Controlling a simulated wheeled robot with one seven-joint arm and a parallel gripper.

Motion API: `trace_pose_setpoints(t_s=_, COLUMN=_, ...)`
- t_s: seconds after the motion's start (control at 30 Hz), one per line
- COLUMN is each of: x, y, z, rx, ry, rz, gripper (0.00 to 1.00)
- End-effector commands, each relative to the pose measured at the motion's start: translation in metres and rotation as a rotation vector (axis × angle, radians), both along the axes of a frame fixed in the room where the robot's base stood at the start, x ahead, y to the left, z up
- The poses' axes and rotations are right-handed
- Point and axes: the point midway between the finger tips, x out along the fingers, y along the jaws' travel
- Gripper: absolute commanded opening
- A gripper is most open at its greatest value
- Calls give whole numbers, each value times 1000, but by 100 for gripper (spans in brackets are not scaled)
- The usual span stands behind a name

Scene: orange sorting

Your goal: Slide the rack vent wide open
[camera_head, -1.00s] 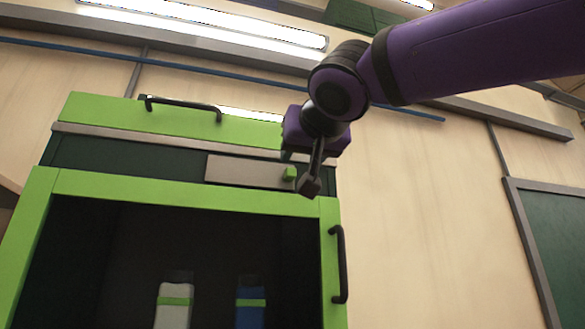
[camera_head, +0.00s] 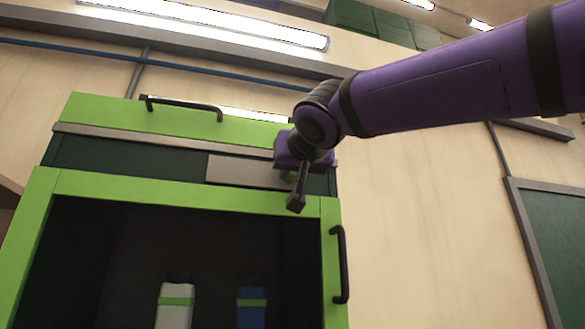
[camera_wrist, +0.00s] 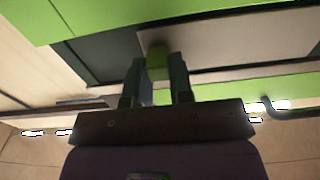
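The rack vent is a flat grey sliding plate (camera_head: 238,171) in the dark band across the top of the green cabinet. It also shows in the wrist view (camera_wrist: 225,38). Its small green knob (camera_wrist: 157,62) sits at the plate's right end in the head view, partly hidden there by my gripper. My gripper (camera_wrist: 158,78) is at the knob, with one finger on each side of it. The knob fills most of the gap between the fingers; whether they press on it is not clear. The vent opening behind the plate is not visible.
The green cabinet frame (camera_head: 190,194) surrounds a dark interior with a white bottle (camera_head: 174,308) and a blue bottle (camera_head: 251,306). Black handles stand out on the top panel (camera_head: 184,106) and the right side (camera_head: 341,264).

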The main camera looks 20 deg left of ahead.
Motion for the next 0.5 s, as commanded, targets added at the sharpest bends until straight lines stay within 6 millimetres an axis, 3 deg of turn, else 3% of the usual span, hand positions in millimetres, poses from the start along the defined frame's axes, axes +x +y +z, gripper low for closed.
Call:
trace_pose_setpoints(t_s=0.27, x=-2, y=3, z=0, rx=-1, ry=0, rz=0, gripper=0)
trace_pose_setpoints(t_s=0.5, x=-21, y=37, z=-1, rx=-1, ry=0, rz=3, gripper=0)
